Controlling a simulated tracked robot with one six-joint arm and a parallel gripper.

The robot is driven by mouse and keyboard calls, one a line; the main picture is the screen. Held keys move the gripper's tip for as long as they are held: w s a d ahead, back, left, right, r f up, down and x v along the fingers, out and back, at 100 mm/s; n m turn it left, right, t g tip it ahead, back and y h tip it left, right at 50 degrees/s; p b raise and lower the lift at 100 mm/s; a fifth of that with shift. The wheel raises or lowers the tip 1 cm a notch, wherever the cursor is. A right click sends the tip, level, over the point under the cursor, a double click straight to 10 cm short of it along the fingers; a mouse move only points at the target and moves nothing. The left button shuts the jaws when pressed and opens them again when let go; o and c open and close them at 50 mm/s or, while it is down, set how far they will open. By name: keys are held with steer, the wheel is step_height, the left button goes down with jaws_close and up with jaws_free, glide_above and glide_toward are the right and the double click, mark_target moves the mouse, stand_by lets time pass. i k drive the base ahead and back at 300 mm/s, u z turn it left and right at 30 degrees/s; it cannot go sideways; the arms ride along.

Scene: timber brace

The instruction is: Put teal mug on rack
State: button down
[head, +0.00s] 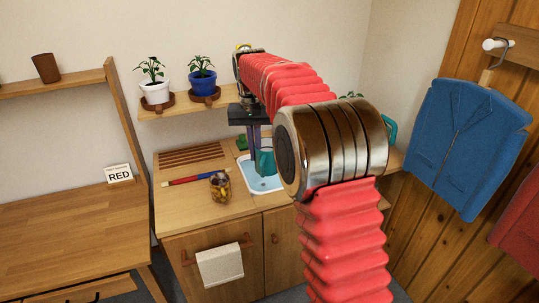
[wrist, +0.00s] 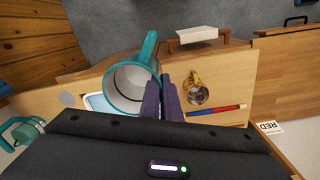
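The teal mug (head: 265,161) shows at the small sink in the head view, partly hidden by my arm. In the wrist view the teal mug (wrist: 130,82) is close, with its open mouth toward the camera and its handle pointing up in the picture. My gripper (wrist: 163,80) has its dark purple fingers nearly together at the mug's rim, apparently shut on its wall. My gripper (head: 255,148) points down over the sink in the head view. I cannot tell whether the mug touches the basin. The slatted wooden rack (head: 190,155) lies at the counter's back left, with nothing on it.
A shelf (head: 180,108) with two potted plants (head: 202,78) overhangs the rack. Another teal handled vessel (wrist: 25,132) stands beyond the sink. The sink (head: 268,184) holds pale blue water.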

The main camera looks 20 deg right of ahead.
mark_target(183, 159)
steer(key=z, duration=0.05)
steer(key=i, duration=0.9)
steer(key=u, duration=0.1)
